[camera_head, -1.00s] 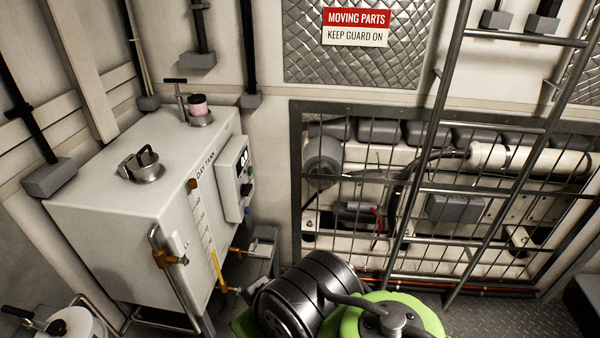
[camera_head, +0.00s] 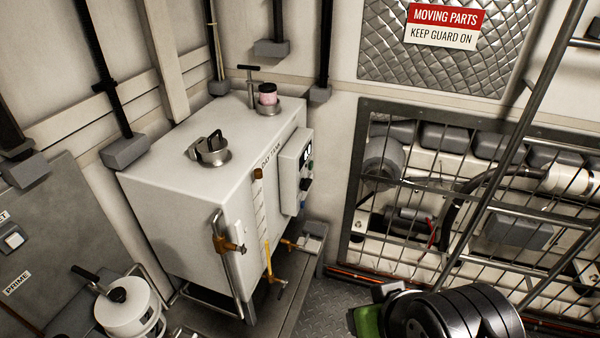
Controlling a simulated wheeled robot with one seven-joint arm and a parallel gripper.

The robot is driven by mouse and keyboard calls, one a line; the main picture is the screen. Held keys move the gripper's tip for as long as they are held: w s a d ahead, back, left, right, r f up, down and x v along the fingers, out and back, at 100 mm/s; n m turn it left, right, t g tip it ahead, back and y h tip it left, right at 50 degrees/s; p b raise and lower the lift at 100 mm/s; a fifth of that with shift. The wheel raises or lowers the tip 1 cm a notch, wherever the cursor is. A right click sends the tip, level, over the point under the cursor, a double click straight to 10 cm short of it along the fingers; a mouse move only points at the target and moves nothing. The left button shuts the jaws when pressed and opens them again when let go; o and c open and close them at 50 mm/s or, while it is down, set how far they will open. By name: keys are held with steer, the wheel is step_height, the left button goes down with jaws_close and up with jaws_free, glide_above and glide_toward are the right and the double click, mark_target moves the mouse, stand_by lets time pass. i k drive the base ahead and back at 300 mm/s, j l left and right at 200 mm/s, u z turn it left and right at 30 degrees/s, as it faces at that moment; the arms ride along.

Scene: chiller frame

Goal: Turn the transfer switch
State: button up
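A white control box (camera_head: 290,172) is fixed to the right side of the white day tank (camera_head: 185,190). Its face is seen at a steep angle, with a small lit display (camera_head: 308,154) and a dark knob (camera_head: 305,184) below it. I cannot read any label on the box, so I cannot tell whether this knob is the transfer switch. No other part in view is clearly marked as one.
A grey panel marked PRIME (camera_head: 45,240) and a white canister (camera_head: 128,308) stand at the lower left. A wire guard (camera_head: 470,205) covers machinery at the right, with a ladder (camera_head: 515,135) before it. Little bare floor (camera_head: 335,298) shows between tank and guard.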

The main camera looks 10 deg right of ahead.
mark_target(305, 185)
steer(key=i+l+u, duration=0.2)
steer(key=u, duration=0.25)
steer(key=i+l+u, duration=0.2)
steer(key=u, duration=0.25)
steer(key=i+l+u, duration=0.1)
steer(key=l+u, duration=0.35)
steer(key=j, duration=0.1)
